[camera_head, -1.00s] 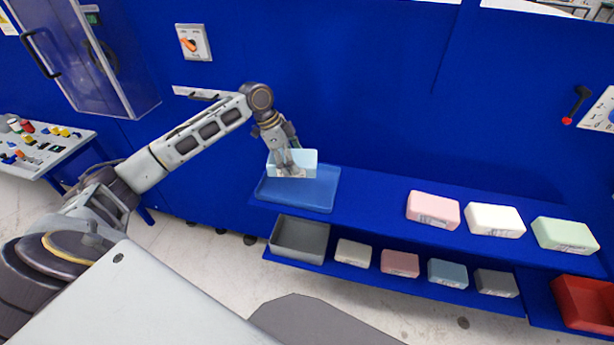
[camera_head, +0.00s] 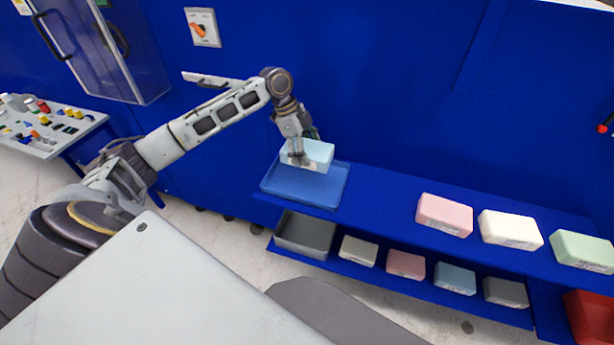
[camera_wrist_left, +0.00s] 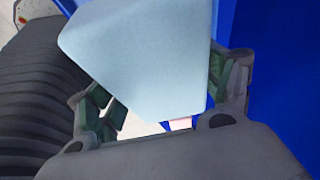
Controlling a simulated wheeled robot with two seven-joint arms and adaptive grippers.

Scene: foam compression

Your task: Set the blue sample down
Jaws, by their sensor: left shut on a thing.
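The light blue sample (camera_head: 318,154) is a foam block held in my left gripper (camera_head: 298,160), over the blue tray (camera_head: 310,190) at the left end of the upper shelf. I cannot tell whether the block touches the tray. In the left wrist view the sample (camera_wrist_left: 145,55) fills the middle, between the fingers of my left gripper (camera_wrist_left: 165,100). My right gripper is in none of the views.
A pink block (camera_head: 444,215), a white block (camera_head: 510,229) and a pale green block (camera_head: 582,251) lie farther right on the upper shelf (camera_head: 385,195). The lower shelf holds a grey bin (camera_head: 305,235) and several smaller blocks. A red bin (camera_head: 590,315) is at the far right. The shelf between tray and pink block is clear.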

